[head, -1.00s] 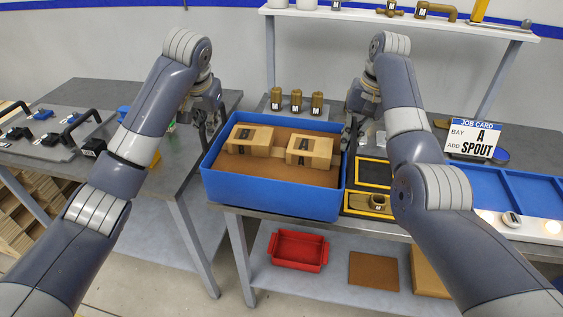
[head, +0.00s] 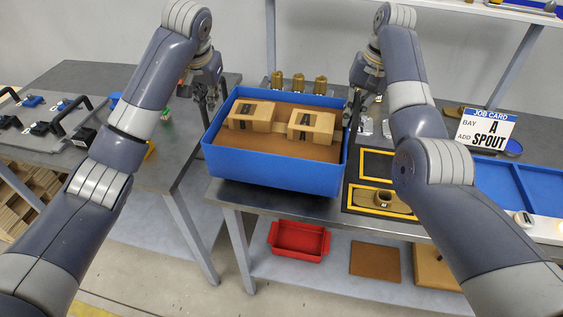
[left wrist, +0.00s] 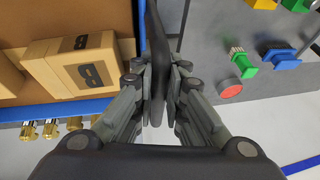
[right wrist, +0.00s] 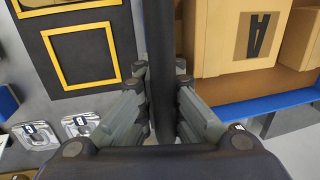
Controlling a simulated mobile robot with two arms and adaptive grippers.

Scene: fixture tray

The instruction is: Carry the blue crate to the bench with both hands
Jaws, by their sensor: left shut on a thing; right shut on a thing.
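The blue crate (head: 272,167) is over the front of the grey bench (head: 318,208) in the head view, roughly level. Two cardboard boxes, the left box (head: 250,116) and the right box (head: 311,126), sit inside on a brown floor. My left gripper (head: 207,100) is at the crate's left side, shut on a dark upright handle (left wrist: 155,25). My right gripper (head: 353,108) is at its right side, shut on a similar dark handle (right wrist: 160,30). A strip of bench shows in front of the crate. I cannot tell whether the crate's underside touches the bench.
Three brass fittings (head: 298,83) stand behind the crate. A yellow-framed black tray (head: 350,197) lies close to its right, with a job card (head: 487,130) farther right. Another grey table (head: 60,80) is at the left. A red bin (head: 298,240) is on the shelf below.

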